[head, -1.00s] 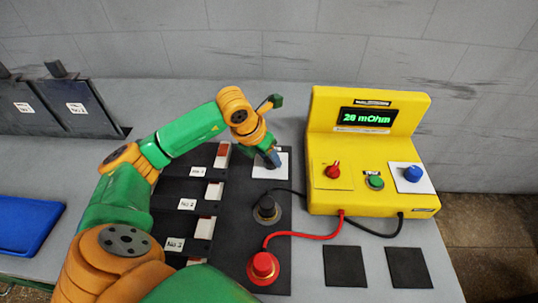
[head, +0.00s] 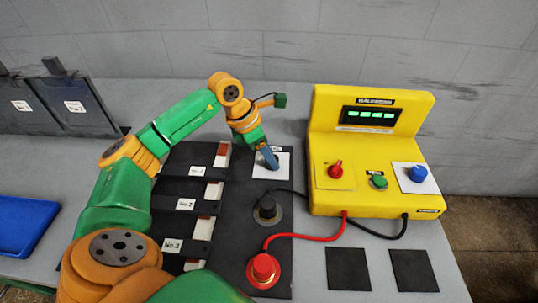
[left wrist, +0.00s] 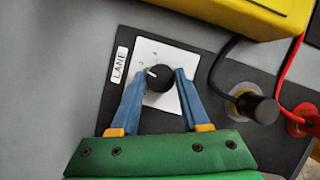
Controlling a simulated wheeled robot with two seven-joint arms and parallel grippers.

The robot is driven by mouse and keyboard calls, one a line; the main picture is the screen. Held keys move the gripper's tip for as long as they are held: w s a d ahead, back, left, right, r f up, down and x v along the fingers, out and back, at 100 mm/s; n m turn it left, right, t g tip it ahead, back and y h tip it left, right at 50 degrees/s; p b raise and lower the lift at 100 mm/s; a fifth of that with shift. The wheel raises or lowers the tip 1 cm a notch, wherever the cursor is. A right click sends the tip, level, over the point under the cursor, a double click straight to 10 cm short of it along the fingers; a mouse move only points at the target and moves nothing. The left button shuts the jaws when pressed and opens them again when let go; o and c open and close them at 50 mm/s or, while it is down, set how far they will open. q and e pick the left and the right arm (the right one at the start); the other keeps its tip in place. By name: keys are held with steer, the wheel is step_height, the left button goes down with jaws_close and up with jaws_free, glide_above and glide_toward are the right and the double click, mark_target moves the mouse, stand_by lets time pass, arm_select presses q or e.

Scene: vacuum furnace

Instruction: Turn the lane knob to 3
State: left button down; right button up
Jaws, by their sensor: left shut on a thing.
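The lane knob (left wrist: 159,77) is a round black knob with a white pointer line, on a white plate (left wrist: 188,101) beside a label reading LANE. In the left wrist view the pointer aims to the upper left; the plate's marks are too small to read. My left gripper (left wrist: 162,75) has its blue fingers on either side of the knob, shut on it. In the head view my left gripper (head: 271,163) reaches down onto the white plate (head: 284,165) and hides the knob. My right gripper is not in view.
A yellow meter (head: 375,150) with red, green and blue controls stands right of the plate. Black (head: 267,208) and red (head: 263,268) plugs with cables sit nearer. Numbered black lanes (head: 187,205) lie to the left. Two dark square pads lie at front right.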

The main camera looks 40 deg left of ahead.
arm_select(q)
steer(key=shift+m, duration=0.5)
stand_by(0.3)
steer(key=shift+c, duration=1.9)
jaws_free()
steer(key=shift+w+d, duration=0.1)
steer(key=shift+w, duration=0.05)
steer(key=v, duration=0.7)
